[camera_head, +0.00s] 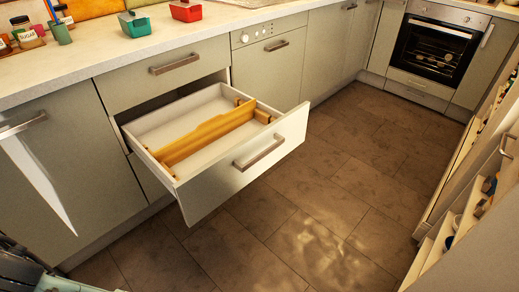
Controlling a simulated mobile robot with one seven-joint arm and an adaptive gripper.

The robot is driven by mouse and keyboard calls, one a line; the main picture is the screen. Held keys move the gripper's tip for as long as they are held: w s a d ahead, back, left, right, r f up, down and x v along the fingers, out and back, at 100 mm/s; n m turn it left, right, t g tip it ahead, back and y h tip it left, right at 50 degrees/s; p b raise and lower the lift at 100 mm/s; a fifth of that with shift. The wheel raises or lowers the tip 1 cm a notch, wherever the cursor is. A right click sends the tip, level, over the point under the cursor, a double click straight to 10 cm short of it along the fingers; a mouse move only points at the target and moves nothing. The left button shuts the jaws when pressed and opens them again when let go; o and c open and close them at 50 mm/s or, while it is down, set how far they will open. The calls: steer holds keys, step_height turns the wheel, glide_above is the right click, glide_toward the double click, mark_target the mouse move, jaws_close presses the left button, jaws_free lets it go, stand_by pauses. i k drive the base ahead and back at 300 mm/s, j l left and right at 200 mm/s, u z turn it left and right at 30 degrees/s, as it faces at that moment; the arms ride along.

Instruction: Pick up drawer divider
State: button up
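The drawer divider (207,138) is a long orange-brown wooden strip with a wavy top edge. It stands on edge inside an open white drawer (157,131), running from the near left to the far right. Small wooden end pieces (262,116) show near the drawer's front right. The drawer is pulled out from a grey-green cabinet, and its front (245,165) has a metal handle. I do not see my gripper's fingers in this view, and nothing is touching the divider.
A countertop (130,56) above carries a green container (134,24), a red container (186,11) and jars. Open shelving (465,205) stands at right. Tiled floor (320,215) between is clear.

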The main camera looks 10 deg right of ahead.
mark_target(212, 130)
steer(key=i+j+z, duration=0.15)
steer(key=j, duration=0.2)
steer(key=i+j+z, duration=0.15)
steer(key=j, duration=0.25)
steer(key=i+j+z, duration=0.1)
steer(key=i+j, duration=0.15)
steer(key=j, duration=0.15)
steer(key=i+j+z, duration=0.2)
steer(key=i+j, duration=0.3)
steer(key=i, duration=0.2)
